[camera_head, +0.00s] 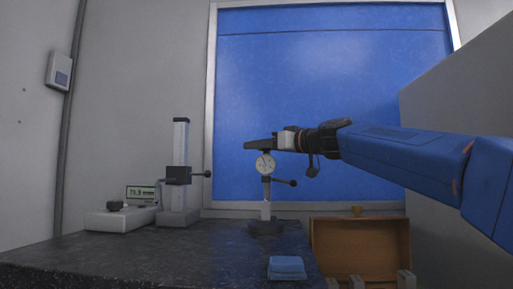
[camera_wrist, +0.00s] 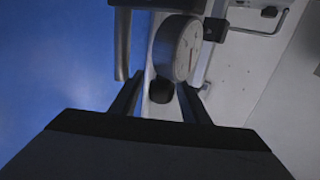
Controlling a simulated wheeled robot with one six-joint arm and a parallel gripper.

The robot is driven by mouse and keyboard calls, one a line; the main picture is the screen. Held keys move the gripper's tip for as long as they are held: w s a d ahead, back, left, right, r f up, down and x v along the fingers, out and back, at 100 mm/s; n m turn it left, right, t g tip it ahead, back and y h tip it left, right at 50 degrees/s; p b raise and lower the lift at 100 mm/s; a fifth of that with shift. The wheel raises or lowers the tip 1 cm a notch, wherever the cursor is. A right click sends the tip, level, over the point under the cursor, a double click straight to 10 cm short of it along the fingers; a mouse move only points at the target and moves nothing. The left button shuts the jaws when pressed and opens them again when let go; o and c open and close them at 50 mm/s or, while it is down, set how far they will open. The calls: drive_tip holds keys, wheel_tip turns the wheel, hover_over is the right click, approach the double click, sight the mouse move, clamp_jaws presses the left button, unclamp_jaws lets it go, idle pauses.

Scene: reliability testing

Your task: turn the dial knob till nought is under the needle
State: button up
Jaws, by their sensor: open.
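The round white dial gauge (camera_head: 265,164) sits on an upright stand (camera_head: 266,210) on the dark table. Its face is small in the head view, and I cannot read where the needle points. My gripper (camera_head: 258,146) is at the top of the dial in that view. In the wrist view the dial (camera_wrist: 187,48) shows at a slant, its face turned to the right. A dark rounded knob (camera_wrist: 162,91) shows below it, between the two fingers of my gripper (camera_wrist: 160,86). The jaws are open; whether either finger touches the knob I cannot tell.
A height-gauge column (camera_head: 180,145) and a small green display (camera_head: 141,193) stand at the left of the table. A brown open case (camera_head: 360,250) is at the right. The table's middle is clear.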

drive_tip(key=shift+w+a, duration=0.35)
drive_tip(key=shift+a, duration=0.15)
clamp_jaws()
drive_tip(key=c, duration=1.1)
unclamp_jaws()
drive_tip(key=shift+o, duration=0.2)
drive_tip(key=shift+n+g+y, duration=0.3)
drive_tip(key=shift+s+a+n+g+y, duration=0.1)
drive_tip(key=shift+s+n+g+y, duration=0.4)
drive_tip(key=shift+n+g, duration=1.95)
drive_tip(key=shift+s+a+n+g+y, duration=0.1)
drive_tip(key=shift+s+n+g, duration=1)
drive_tip(key=shift+g, duration=2.25)
drive_tip(key=shift+s+n+g+y, duration=0.3)
drive_tip(key=shift+n+g, duration=1.95)
drive_tip(key=shift+g, duration=0.95)
